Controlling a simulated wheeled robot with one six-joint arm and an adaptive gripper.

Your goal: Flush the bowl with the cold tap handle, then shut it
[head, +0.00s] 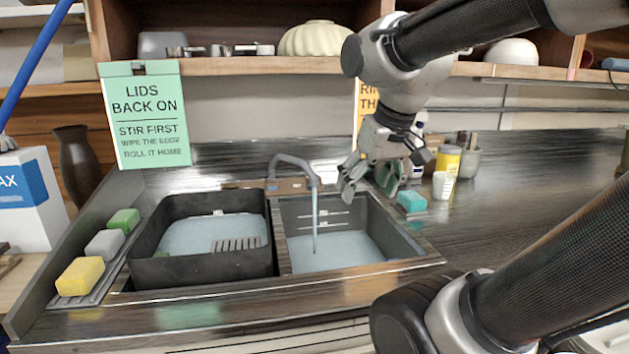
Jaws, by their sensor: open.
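A grey gooseneck tap (291,168) stands behind the double sink, and a thin stream of water (315,225) falls from its spout into the right basin (408,240). Pale water covers that basin's floor. The left basin (150,268) is a dark tub with pale water and a slotted grey piece in it. My gripper (366,192) is open above the back right of the right basin, to the right of the tap. The cold tap handle cannot be made out; my gripper may hide it. I cannot tell which vessel is the bowl.
Yellow, grey and green sponges (80,276) lie left of the sink. A teal sponge (411,201), a yellow container (447,161) and a white cup (442,185) stand right of my gripper. A shelf (230,66) runs above. The right counter is mostly clear.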

